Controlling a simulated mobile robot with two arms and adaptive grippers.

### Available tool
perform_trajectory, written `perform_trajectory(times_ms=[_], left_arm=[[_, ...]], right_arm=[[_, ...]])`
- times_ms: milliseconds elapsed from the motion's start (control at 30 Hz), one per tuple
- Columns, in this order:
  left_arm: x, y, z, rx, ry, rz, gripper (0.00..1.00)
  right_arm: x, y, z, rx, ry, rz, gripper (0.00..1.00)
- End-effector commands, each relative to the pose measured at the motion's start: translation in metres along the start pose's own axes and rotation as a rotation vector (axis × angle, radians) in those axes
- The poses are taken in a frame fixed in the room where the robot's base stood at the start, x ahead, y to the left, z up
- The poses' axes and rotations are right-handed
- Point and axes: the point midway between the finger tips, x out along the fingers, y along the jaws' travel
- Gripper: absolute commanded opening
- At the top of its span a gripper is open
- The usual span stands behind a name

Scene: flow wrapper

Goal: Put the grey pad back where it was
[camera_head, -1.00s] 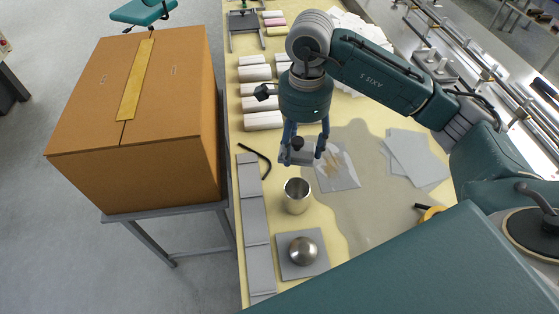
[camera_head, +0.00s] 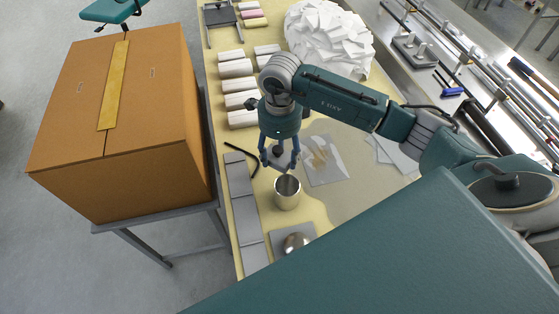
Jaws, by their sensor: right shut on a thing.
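My right gripper (camera_head: 280,164) hangs just above and behind the open steel cup (camera_head: 287,199). Its blue fingers are shut on a small grey piece with a dark knob (camera_head: 278,151); the fingers partly hide it, and I cannot tell if it is the grey pad. A square grey pad (camera_head: 279,240) lies on the table below the cup, with a shiny steel dome (camera_head: 296,243) on it; my own teal body hides part of both. Grey plates (camera_head: 246,218) lie in a row along the left table edge. My left gripper is not in view.
A black bent rod (camera_head: 240,158) lies left of the cup. A clear bag (camera_head: 324,160) lies right of it. White rolls (camera_head: 242,119) and a white heap (camera_head: 328,38) stand farther back. A cardboard box (camera_head: 120,130) stands left of the table.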

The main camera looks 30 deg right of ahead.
Motion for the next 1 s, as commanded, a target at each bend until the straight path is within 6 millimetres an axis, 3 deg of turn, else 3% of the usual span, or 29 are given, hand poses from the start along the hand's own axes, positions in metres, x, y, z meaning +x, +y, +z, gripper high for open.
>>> perform_trajectory(times_ms=[400, 767, 800, 900, 1000], left_arm=[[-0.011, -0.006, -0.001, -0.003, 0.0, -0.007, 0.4], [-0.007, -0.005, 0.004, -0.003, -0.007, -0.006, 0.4], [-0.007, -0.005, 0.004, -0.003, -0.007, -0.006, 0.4], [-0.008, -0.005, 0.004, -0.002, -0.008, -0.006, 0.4], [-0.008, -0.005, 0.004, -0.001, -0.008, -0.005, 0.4]], right_arm=[[0.047, 0.001, 0.0, 0.0, -0.001, 0.001, 0.31], [0.052, 0.0, 0.0, -0.001, -0.001, -0.002, 0.31], [0.053, 0.0, 0.0, -0.001, -0.001, -0.001, 0.57], [0.052, 0.0, 0.0, -0.001, -0.001, -0.001, 0.74], [0.052, 0.0, 0.0, -0.001, -0.001, -0.001, 0.74]])
